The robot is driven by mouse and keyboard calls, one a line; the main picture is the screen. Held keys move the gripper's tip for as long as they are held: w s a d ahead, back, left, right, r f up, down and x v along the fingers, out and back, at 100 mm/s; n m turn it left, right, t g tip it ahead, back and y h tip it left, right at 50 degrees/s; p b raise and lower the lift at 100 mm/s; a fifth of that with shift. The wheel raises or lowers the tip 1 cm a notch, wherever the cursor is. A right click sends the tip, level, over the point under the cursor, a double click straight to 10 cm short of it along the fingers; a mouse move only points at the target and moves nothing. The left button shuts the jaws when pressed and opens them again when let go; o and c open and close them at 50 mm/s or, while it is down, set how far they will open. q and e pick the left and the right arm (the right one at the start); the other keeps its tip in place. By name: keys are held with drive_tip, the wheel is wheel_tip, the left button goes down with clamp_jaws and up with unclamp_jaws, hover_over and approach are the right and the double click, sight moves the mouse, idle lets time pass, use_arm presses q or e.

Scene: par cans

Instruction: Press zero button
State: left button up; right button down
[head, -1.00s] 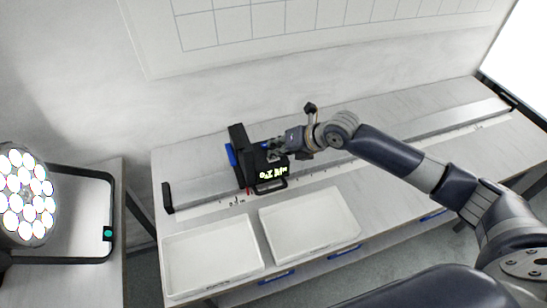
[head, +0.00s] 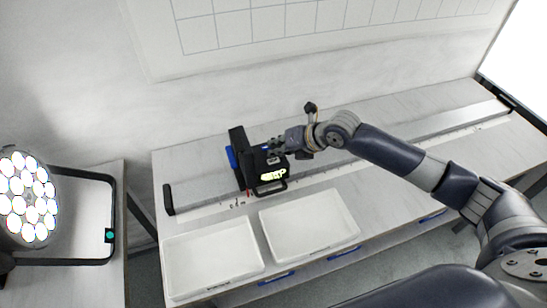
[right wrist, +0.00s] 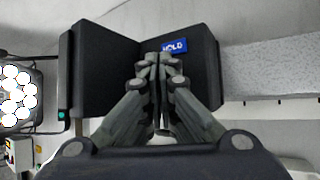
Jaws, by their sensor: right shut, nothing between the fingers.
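A black measuring device (head: 250,174) sits on a rail on the bench, with a yellow-green lit display (head: 272,174) on its front. In the right wrist view its black housing (right wrist: 105,75) fills the middle, with a blue HOLD button (right wrist: 174,46) on it. My right gripper (head: 274,151) is shut and empty at the top of the device. In the right wrist view its fingertips (right wrist: 158,60) are just left of the HOLD button, over the housing; I cannot tell whether they touch. No zero button shows; the fingers hide part of the surface. My left gripper is not in view.
The rail (head: 440,124) runs along the bench, with an end stop (head: 168,198) at left. Two white trays, left (head: 212,257) and right (head: 310,226), lie in front. A round multi-LED lamp (head: 27,197) stands at far left. The bench right of the device is clear.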

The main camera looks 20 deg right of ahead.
sight(277, 159)
drive_tip(key=shift+r, duration=0.1)
wheel_tip(277, 159, up, 5)
drive_tip(key=p, duration=0.4)
idle(0.3)
drive_tip(key=shift+s+d+f, duration=0.1)
drive_tip(key=shift+f, duration=0.1)
idle(0.6)
